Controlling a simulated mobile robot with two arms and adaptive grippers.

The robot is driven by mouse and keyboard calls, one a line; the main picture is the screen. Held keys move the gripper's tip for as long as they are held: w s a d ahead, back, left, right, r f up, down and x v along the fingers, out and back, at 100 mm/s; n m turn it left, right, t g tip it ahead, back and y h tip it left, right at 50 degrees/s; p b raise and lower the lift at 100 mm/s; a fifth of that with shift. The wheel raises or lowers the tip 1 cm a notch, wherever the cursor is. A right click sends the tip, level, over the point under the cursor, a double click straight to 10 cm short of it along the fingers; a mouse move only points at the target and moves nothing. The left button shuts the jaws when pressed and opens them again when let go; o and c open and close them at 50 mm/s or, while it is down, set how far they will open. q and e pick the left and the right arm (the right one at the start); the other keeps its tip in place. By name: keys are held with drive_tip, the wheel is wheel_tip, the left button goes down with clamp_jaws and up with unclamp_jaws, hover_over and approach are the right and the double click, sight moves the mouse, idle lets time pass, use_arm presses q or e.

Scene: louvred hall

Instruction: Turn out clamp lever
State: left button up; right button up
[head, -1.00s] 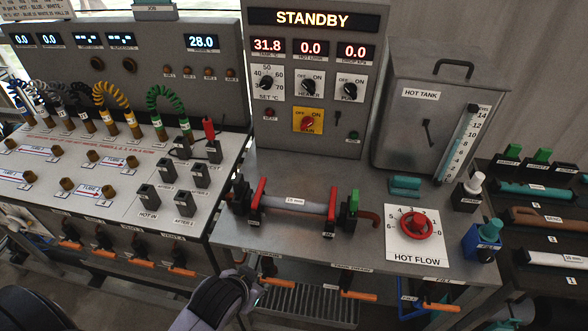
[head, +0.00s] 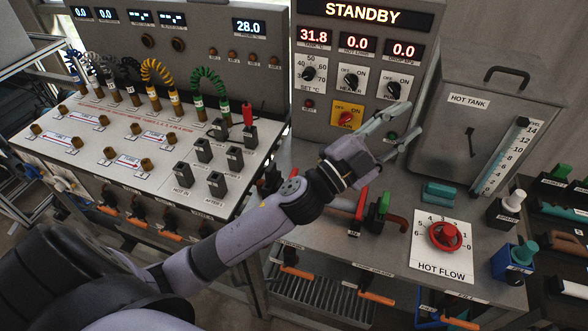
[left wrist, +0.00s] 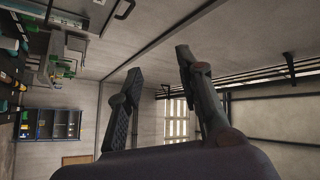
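A clamped pipe section lies on the grey bench in the head view, mostly hidden behind my left arm. At its right end stand a red clamp lever (head: 361,206) and a green lever (head: 384,205), both upright. The red lever at its left end is largely covered by my forearm. My left gripper (head: 410,119) is open and empty, raised above the bench in front of the control panel, up and to the right of the levers. The left wrist view shows its two fingers (left wrist: 158,60) spread apart, with nothing between them. My right gripper is not in view.
A red hot-flow wheel (head: 445,236) on a white plate and a teal block (head: 439,193) stand right of the levers. The hot tank (head: 470,115) rises behind. Orange-handled valves (head: 377,297) hang below the bench edge. Coloured cables stand on the left panel.

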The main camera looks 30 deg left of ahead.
use_arm(q)
drive_tip(key=s+d+r+m+g+h, duration=0.2)
drive_tip(key=d+r+m+g+h, duration=0.1)
drive_tip(key=d+m+g+h, duration=0.65)
drive_tip(key=m+g+y, duration=0.8)
drive_tip(key=g+y, duration=0.2)
drive_tip(key=y, duration=1)
approach(293, 174)
wheel_tip(293, 174, down, 8)
drive_tip(key=p, duration=0.3)
drive_tip(key=shift+d+f, duration=0.1)
drive_tip(key=shift+f, duration=0.1)
drive_tip(key=shift+c, duration=0.4)
clamp_jaws()
